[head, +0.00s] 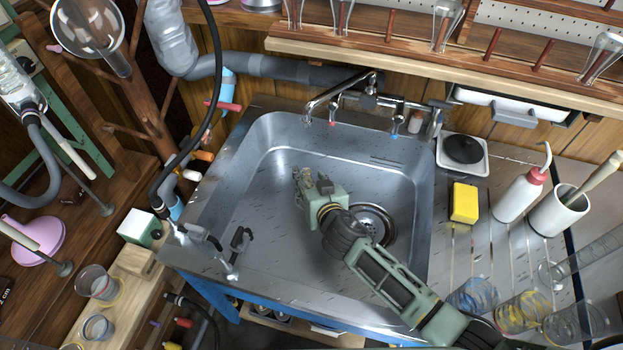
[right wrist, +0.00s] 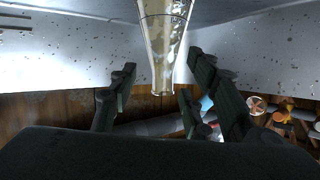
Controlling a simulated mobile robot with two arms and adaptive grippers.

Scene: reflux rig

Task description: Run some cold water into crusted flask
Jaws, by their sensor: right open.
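My right gripper (head: 306,186) is low inside the steel sink (head: 275,255), left of the drain. In the right wrist view its fingers (right wrist: 160,82) are apart, with a glass neck (right wrist: 163,45) bearing pale brown and whitish crust between them. It looks like the crusted flask's neck; its body is out of that view, and I cannot make the flask out in the head view. The tap (head: 340,93) stands at the sink's back edge, with a red-marked handle (head: 332,122) and a blue-marked handle (head: 394,136). I see no water running. My left gripper is not in view.
A yellow sponge (head: 464,203), a wash bottle (head: 522,193) and a white pot (head: 557,212) stand right of the sink. Stained glass vessels (head: 525,310) stand at front right. A black hose (head: 214,90) hangs at the left. A wooden shelf (head: 420,75) crosses behind the tap.

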